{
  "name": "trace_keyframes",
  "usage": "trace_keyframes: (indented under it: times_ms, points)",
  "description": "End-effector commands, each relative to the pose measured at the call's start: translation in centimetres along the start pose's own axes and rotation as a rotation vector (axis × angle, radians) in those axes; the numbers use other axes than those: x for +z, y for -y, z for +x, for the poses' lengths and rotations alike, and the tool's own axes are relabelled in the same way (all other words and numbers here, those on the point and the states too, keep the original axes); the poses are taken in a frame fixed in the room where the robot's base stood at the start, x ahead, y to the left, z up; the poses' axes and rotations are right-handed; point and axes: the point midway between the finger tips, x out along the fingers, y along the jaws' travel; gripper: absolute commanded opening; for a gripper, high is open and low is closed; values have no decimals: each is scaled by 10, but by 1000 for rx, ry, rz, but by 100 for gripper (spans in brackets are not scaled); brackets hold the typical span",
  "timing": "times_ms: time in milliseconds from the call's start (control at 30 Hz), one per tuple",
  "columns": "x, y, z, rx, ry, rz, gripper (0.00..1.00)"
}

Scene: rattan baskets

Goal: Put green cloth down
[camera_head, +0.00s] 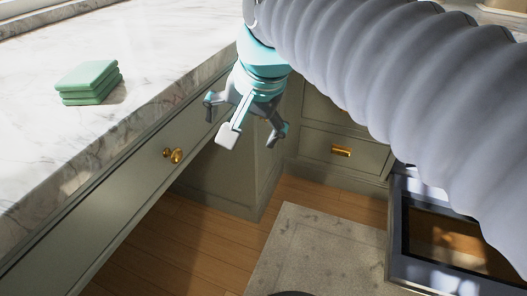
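A green cloth (89,81), folded in a neat stack of layers, lies on the marble countertop (150,45) at the left. My gripper (245,137) hangs in the air right of the counter's edge, apart from the cloth. Its fingers are spread open and I see nothing between them. No part of the cloth is hidden by my arm.
Below the counter is a green-grey drawer front with a brass knob (174,156). Another drawer with a brass handle (341,151) is behind. A grey rug (310,255) lies on the wooden floor. A dark-framed oven door (460,240) is at the lower right. The counter around the cloth is clear.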

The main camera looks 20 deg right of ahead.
Motion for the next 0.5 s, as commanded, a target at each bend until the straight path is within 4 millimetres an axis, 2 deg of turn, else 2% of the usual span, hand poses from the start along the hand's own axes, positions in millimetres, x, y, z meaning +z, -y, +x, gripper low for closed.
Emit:
trace_keyframes:
  times_ms: [33, 200, 333, 500]
  points:
    - [10, -23, 13, 12, -21, -88, 100]
    - [35, -80, 53, 59, -78, -391, 100]
    - [50, -107, 74, 87, -98, -544, 100]
    - [57, -119, 84, 103, -106, -624, 100]
